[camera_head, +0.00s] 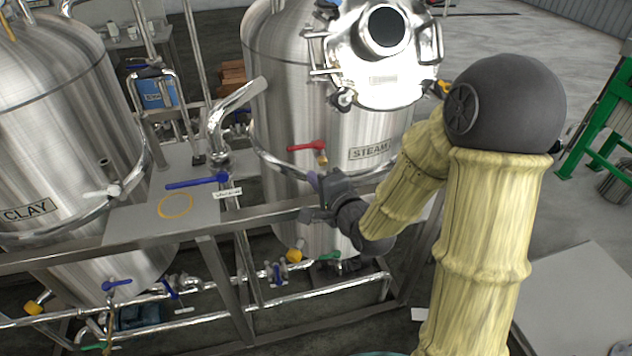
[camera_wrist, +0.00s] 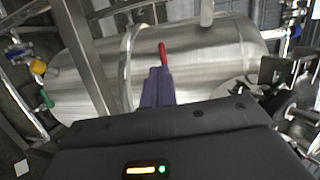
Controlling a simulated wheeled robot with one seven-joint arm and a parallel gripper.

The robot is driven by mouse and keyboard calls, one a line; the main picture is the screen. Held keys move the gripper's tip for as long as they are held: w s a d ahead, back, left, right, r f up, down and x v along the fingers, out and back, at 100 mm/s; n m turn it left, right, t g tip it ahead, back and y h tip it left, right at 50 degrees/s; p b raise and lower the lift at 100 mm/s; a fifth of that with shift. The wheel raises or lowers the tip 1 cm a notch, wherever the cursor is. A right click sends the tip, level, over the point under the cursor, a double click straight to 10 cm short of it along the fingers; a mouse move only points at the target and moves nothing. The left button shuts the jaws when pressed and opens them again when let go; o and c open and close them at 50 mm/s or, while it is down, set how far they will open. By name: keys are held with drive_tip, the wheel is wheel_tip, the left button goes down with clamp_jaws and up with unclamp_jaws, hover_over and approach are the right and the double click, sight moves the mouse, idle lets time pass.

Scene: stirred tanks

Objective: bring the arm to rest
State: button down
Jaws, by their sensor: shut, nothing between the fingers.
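My gripper (camera_head: 314,180) is at the end of my bent arm, in front of the tank labelled STEAM (camera_head: 290,95) in the head view. Its purple fingers (camera_wrist: 158,88) show closed together in the wrist view, with nothing between them. A red valve handle (camera_head: 306,147) sits on the tank just above the fingertips in the head view. The red handle also shows just beyond the fingertips in the wrist view (camera_wrist: 162,52). I cannot tell whether the fingers touch it; they look apart in the head view.
A tank labelled CLAY (camera_head: 60,120) stands at the left. A grey shelf (camera_head: 135,222) with a yellow ring (camera_head: 175,206) and a blue-handled valve (camera_head: 197,183) lies between the tanks. Steel pipes run below. A green frame (camera_head: 605,125) stands at the far right, with open floor before it.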

idle(0.3)
drive_tip(key=s+d+f+n+g+h, duration=0.5)
drive_tip(key=d+n, duration=0.2)
drive_tip(key=s+d+n+g+h, duration=0.1)
drive_tip(key=s+d+n+g, duration=0.1)
drive_tip(key=s, duration=0.4)
drive_tip(key=s+d+f+n+g+h, duration=0.1)
drive_tip(key=s+d+n+g, duration=0.1)
drive_tip(key=s, duration=0.4)
drive_tip(key=n+g, duration=0.1)
drive_tip(key=g, duration=0.1)
drive_tip(key=shift+s+d+n+g, duration=0.15)
drive_tip(key=shift+d+n+g, duration=0.15)
drive_tip(key=shift+d+n, duration=0.1)
